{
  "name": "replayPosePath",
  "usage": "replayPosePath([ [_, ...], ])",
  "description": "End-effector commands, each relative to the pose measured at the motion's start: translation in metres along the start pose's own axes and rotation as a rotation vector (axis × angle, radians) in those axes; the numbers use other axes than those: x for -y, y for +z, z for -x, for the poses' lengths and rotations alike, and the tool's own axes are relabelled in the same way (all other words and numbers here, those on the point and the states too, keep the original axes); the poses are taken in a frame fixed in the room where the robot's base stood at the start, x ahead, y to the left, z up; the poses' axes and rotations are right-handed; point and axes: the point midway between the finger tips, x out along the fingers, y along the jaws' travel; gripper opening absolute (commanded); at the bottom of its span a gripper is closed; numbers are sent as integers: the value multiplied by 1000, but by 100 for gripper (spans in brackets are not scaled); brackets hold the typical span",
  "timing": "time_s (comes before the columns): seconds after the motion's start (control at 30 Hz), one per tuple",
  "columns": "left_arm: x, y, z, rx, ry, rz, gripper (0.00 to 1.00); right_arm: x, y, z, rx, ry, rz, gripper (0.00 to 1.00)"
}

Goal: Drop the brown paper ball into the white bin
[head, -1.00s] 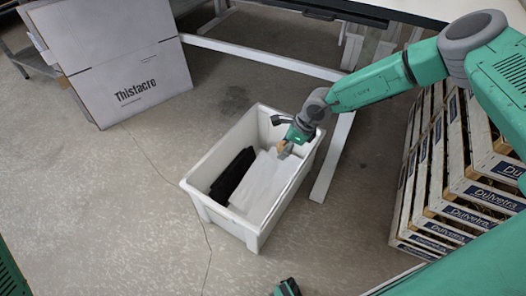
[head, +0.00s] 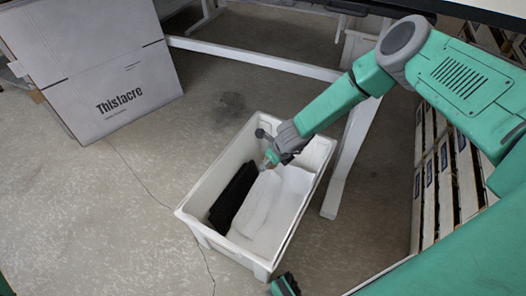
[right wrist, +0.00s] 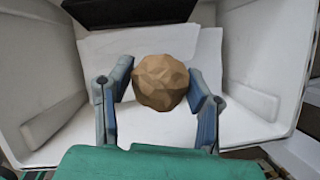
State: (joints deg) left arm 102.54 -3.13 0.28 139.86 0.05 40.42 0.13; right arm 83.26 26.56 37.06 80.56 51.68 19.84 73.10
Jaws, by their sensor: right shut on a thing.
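The brown paper ball (right wrist: 161,82) is a faceted crumpled lump between the two fingers of my right gripper (right wrist: 160,88) in the right wrist view. The gripper is shut on it, one finger on each side. In the head view my right gripper (head: 268,161) is over the back part of the white bin (head: 190,222), at about rim height or lower; the exact height is hard to tell. The bin's walls (right wrist: 265,45) surround the gripper in the right wrist view. Part of my left gripper (head: 285,286) shows at the bottom edge of the head view; its fingers are not clear.
Inside the bin lie a black item (head: 233,192) and white sheets (head: 275,200). A large cardboard box marked Thistacre (head: 118,92) stands at the left. A white frame leg (head: 352,150) stands right of the bin, with stacked boxes (head: 450,180) beyond. The floor at left is clear.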

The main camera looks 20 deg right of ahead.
Motion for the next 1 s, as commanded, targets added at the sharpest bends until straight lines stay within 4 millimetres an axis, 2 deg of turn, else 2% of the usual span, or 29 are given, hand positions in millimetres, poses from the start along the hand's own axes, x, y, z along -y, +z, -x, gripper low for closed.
replayPosePath([
  [0.27,0,1,-10,1,0,0,40,0,-5,-12,-2,0,-3,34],
  [0.7,0,3,-48,1,0,0,40,0,-23,-56,-3,0,-3,34],
  [1.0,0,3,-49,0,0,0,40,0,-23,-57,-2,0,-3,34],
])
